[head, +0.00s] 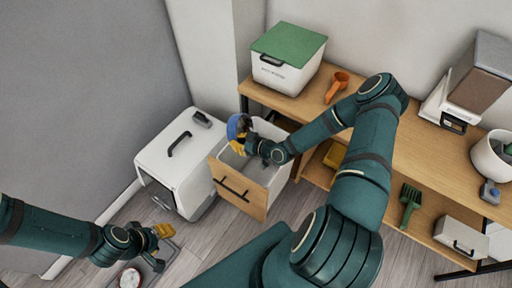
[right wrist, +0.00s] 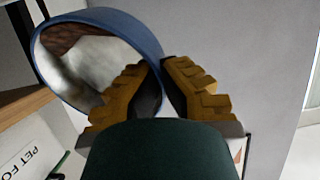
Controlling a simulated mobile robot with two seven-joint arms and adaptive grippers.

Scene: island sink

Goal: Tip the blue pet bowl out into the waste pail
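The blue pet bowl (head: 236,126) is in my right gripper (head: 240,146), above the far left of a pulled-out wooden-fronted bin (head: 254,178). This pale, open-topped bin looks like the waste pail; its inside is partly hidden by my arm. In the right wrist view the bowl (right wrist: 100,18) is steeply tilted, with a pale inside and a brown patch by its upper wall. The yellow fingers (right wrist: 158,70) are close together on its rim. My left gripper (head: 160,234) is low at the left, near a floor tray, and holds nothing visible; its finger gap is unclear.
A white pet carrier (head: 180,150) stands left of the bin. The wooden bench (head: 415,155) carries a green-lidded box (head: 288,55), an orange scoop (head: 337,84) and a white pot (head: 492,160). A red-rimmed dish (head: 130,278) lies near my left gripper. Wooden floor shows in front.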

